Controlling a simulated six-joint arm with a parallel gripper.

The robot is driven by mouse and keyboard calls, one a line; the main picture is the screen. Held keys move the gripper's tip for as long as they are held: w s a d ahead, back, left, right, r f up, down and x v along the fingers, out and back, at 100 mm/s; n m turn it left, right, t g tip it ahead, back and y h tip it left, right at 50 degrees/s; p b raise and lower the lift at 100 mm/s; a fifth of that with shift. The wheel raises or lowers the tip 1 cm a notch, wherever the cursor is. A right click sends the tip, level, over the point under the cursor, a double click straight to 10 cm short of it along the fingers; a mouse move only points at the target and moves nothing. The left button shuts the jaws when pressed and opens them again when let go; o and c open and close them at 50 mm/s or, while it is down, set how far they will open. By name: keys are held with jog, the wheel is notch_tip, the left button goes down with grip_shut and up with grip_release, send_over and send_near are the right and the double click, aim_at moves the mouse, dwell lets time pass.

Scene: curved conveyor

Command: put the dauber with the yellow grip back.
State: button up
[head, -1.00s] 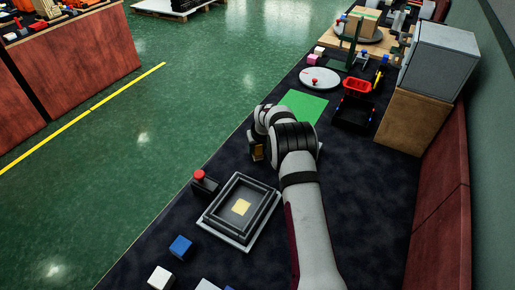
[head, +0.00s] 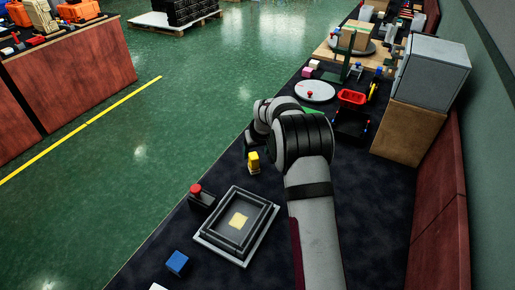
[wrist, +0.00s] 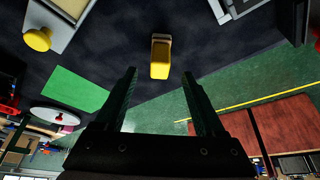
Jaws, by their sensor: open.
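The yellow-gripped piece (head: 253,162), which looks like the dauber, is on the dark mat left of my wrist in the head view. In the wrist view the same dauber (wrist: 160,57) lies just past and between the fingertips, its paler end farther out. Its yellow part shows clear of the fingers, and I see no contact. My gripper (wrist: 159,74) is open and empty. In the head view the gripper is mostly hidden behind the wrist. I cannot tell which spot is the dauber's place.
A stepped tray with a yellow patch (head: 212,240) and a red-knobbed dark block (head: 196,189) are nearby. A blue cube (head: 177,262) is nearer. A green sheet (wrist: 75,90) and a yellow-knobbed grey item (wrist: 38,39) lie left in the wrist view. Dark mat around the dauber is clear.

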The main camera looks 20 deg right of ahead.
jog(key=s+a+r+m+g+y, duration=0.1)
jog(key=s+a+r, duration=0.3)
jog(key=s+r, duration=0.5)
jog(key=s+a+r+m+g, duration=0.1)
jog(key=s+a+r+m, duration=0.3)
jog(key=s, duration=0.9)
jog(key=s+a+g, duration=0.1)
jog(key=s, duration=1)
jog(key=s+a+g, duration=0.1)
jog(key=s+a, duration=0.1)
jog(key=s, duration=0.9)
jog(key=shift+s+a+f+m+g+y, duration=0.25)
jog(key=shift+s+f+m+g+y, duration=0.05)
jog(key=shift+g+y, duration=0.1)
